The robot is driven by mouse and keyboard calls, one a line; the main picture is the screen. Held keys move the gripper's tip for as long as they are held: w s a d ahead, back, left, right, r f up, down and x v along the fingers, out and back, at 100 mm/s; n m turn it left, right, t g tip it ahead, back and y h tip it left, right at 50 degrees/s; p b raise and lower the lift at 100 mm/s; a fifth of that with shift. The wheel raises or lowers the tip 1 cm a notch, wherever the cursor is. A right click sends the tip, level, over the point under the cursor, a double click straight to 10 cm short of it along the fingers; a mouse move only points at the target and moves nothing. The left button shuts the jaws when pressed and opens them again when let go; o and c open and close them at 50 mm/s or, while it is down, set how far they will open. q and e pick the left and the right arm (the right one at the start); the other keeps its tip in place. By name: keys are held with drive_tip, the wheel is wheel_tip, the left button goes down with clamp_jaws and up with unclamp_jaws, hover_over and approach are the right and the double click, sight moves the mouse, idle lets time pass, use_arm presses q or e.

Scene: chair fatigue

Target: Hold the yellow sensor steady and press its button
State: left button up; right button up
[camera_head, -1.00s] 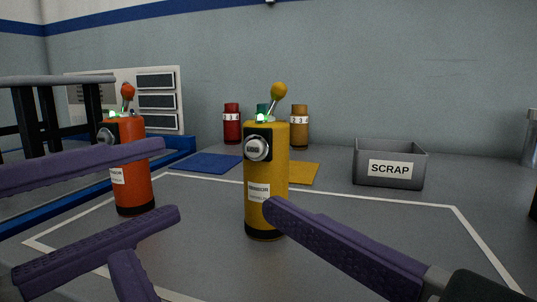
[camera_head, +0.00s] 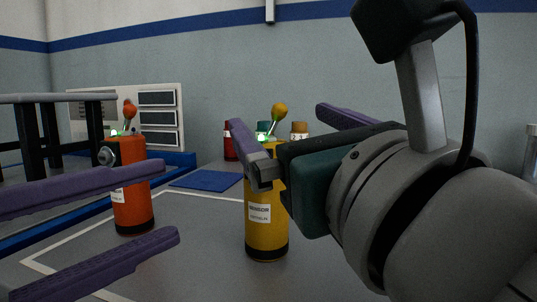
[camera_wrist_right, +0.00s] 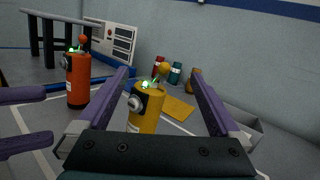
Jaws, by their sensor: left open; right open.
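The yellow sensor (camera_head: 266,232) stands upright on the table, with a yellow ball-tipped stalk and a green light on top. My right gripper (camera_head: 278,115) is open and empty, raised near its top, and covers its upper front in the head view. In the right wrist view, the yellow sensor (camera_wrist_right: 146,122) shows between the open fingers, with its round silver button (camera_wrist_right: 135,103) facing left. I cannot tell whether a finger touches it. My left gripper (camera_head: 172,200) is open and empty, left of the yellow sensor and overlapping an orange-red sensor (camera_head: 133,212) in view.
A blue mat (camera_head: 206,180) lies behind the sensors. A yellow mat (camera_wrist_right: 178,108) lies behind the yellow sensor. Red (camera_head: 230,142) and other canisters stand at the back. A grey bin (camera_wrist_right: 246,124) is partly hidden at right. A dark rack (camera_head: 60,130) stands at left.

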sight(274, 228)
drive_tip(key=f, duration=0.3)
drive_tip(key=f+m+g, duration=0.1)
drive_tip(key=f, duration=0.3)
drive_tip(key=f+g, duration=0.1)
drive_tip(key=f, duration=0.3)
drive_tip(key=shift+w+a+f+m+h, duration=0.2)
drive_tip(key=shift+w+a+m+h, duration=0.1)
drive_tip(key=shift+a+m, duration=0.1)
drive_tip(key=x, duration=0.7)
drive_tip(key=shift+w+a+r, duration=0.1)
drive_tip(key=shift+r, duration=0.05)
drive_tip(key=c, duration=1.5)
use_arm(q)
drive_tip(key=shift+c, duration=0.2)
use_arm(e)
drive_tip(key=shift+c, duration=0.3)
use_arm(q)
clamp_jaws()
